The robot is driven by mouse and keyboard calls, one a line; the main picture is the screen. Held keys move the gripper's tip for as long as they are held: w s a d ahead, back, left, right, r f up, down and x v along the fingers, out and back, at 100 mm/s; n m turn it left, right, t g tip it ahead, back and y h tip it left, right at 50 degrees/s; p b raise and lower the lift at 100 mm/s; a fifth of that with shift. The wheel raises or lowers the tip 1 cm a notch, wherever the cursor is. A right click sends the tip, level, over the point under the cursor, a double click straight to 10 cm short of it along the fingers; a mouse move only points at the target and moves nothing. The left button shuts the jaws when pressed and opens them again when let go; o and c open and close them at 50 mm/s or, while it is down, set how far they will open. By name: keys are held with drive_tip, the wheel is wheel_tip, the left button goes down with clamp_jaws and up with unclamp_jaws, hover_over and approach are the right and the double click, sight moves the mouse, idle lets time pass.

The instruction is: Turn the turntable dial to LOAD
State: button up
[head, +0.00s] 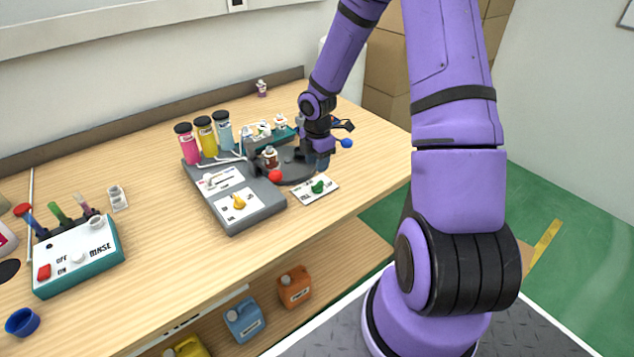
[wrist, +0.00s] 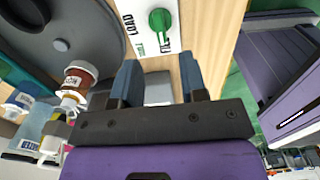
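The green turntable dial (head: 318,187) sits on a white plate at the table's front edge, right of the grey machine. In the wrist view the dial (wrist: 160,20) is at the top, with the words LOAD and FILL beside it. Its handle seems to point toward FILL. The dark round turntable (head: 292,172) is just behind the plate; it also shows in the wrist view (wrist: 70,38). My gripper (head: 322,163) hangs above the table just behind the dial.
A small brown-and-white bottle (head: 270,157) stands on the turntable's left side. A red ball knob (head: 275,176) and a blue ball knob (head: 346,143) are close to my gripper. A yellow dial (head: 239,202) is on the grey machine. The table in front of the back wall is mostly clear.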

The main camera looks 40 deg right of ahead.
sight(317, 183)
wheel_tip(317, 183, down, 8)
idle(0.4)
clamp_jaws()
